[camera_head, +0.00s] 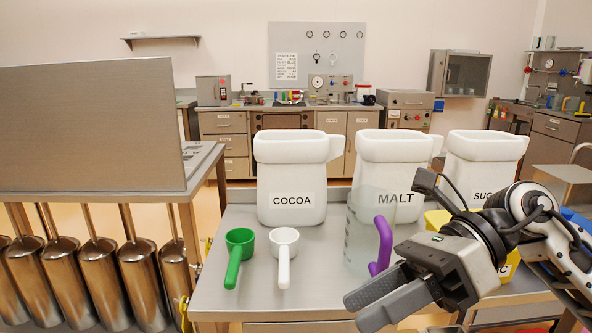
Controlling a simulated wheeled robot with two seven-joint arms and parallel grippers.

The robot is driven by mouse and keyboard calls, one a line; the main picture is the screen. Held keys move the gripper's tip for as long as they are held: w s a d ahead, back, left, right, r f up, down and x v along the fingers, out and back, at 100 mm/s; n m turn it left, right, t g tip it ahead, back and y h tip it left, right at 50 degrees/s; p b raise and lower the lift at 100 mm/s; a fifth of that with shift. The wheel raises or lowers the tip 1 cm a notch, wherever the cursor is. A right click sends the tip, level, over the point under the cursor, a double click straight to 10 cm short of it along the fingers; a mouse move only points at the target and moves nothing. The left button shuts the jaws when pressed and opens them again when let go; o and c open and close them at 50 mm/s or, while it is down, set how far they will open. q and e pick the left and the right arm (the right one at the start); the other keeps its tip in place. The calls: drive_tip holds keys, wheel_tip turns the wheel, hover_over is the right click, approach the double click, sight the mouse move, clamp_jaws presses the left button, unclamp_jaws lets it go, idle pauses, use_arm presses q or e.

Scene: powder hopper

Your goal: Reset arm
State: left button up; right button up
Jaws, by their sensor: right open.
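My right gripper (366,302) comes in from the right, over the front of the table. Its jaws are open, with nothing seen between them. My right arm hides part of the container labelled SUC and part of a yellow container. My left gripper does not show. A clear jug (360,235) with a purple handle (382,245) stands just behind the right gripper, in front of the MALT container (385,165). I cannot tell whether the gripper touches the jug.
The COCOA container (291,178) stands at the back of the table (240,300). A green scoop (238,255) and a white scoop (284,255) lie in front of it. Several metal cylinders (90,280) hang under the left bench. The table's front middle is clear.

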drive_tip(key=w+a+r+m+t+y, duration=0.1)
drive_tip(key=a+r+m+t+y, duration=0.2)
drive_tip(key=m+y, duration=0.7)
drive_tip(key=w+d+f+m+t+h+p, duration=0.1)
drive_tip(key=w+d+f+m+t+h, duration=0.35)
drive_tip(key=m+t, duration=0.7)
drive_tip(key=w+d+f+m+t+h, duration=0.1)
drive_tip(key=f+m+t+h, duration=0.6)
drive_tip(key=m, duration=0.8)
drive_tip(key=s+d+f+m+g+h, duration=0.1)
drive_tip(key=s+f+m+g+h, duration=0.2)
drive_tip(key=f, duration=0.9)
drive_tip(key=s+d+f+m+g+h, duration=0.2)
drive_tip(key=s+f+m+g+h, duration=0.2)
drive_tip(key=s+f+m, duration=0.5)
wheel_tip(320, 180, down, 3)
drive_tip(key=shift+r+m+h, duration=0.15)
drive_tip(key=shift+m+h, duration=0.2)
drive_tip(key=shift+h, duration=0.2)
drive_tip(key=shift+g, duration=0.25)
drive_tip(key=shift+c, duration=0.5)
